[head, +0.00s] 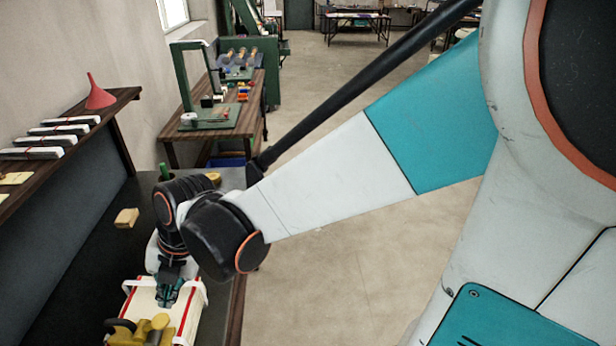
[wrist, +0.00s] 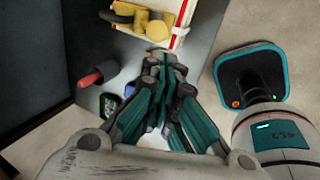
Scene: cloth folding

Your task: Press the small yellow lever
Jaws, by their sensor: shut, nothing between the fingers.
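A yellow fixture (head: 158,325) with a black handle (head: 121,324) stands on the cream board at the bottom left of the head view. In the wrist view, a rounded yellow piece (wrist: 157,30), perhaps the small yellow lever, lies just beyond my fingertips. The lever cannot be told apart surely from the other yellow parts. My gripper (head: 165,298) is shut and empty, pointing down over the board beside the yellow fixture. In the wrist view my gripper (wrist: 160,58) is close to the rounded yellow piece; whether they touch cannot be told.
The cream board (head: 143,299) has red edges and white straps and lies on a dark bench (head: 85,262). A yellow block (head: 127,218) sits farther back. A red-ended cylinder (wrist: 90,79) shows in the wrist view. A shelf (head: 95,118) with a red funnel runs along the left wall.

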